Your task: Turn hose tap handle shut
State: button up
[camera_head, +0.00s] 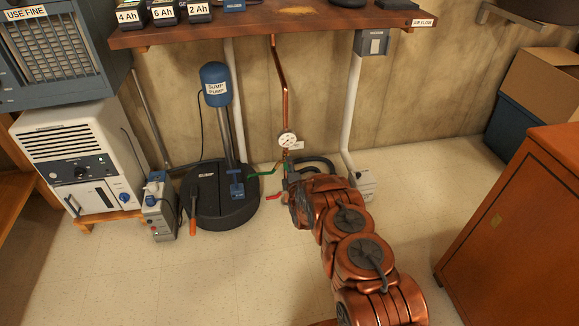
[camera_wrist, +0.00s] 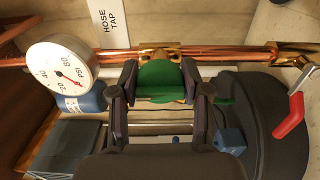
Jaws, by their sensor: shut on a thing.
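The green tap handle (camera_wrist: 158,80) sits between the two dark fingers of my gripper (camera_wrist: 160,84) in the wrist view, just below the copper pipe. My gripper is shut on it, one finger at each side. A "HOSE TAP" tag (camera_wrist: 110,22) hangs behind the pipe. In the head view, a green part (camera_head: 266,172) shows left of my gripper (camera_head: 287,176), under the vertical copper pipe (camera_head: 282,85). My arm partly hides the tap there, so the handle's full angle is unclear.
A round pressure gauge (camera_head: 287,140) is on the pipe above. A red lever (camera_wrist: 291,115) is near the gripper. The sump pump (camera_head: 216,85) on its black lid (camera_head: 210,212) stands left. A wooden cabinet (camera_head: 525,225) is at right. Floor between is mostly clear.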

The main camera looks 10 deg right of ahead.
jog(key=o, duration=1.1)
jog(key=shift+s, duration=0.1)
jog(key=shift+s, duration=5.9)
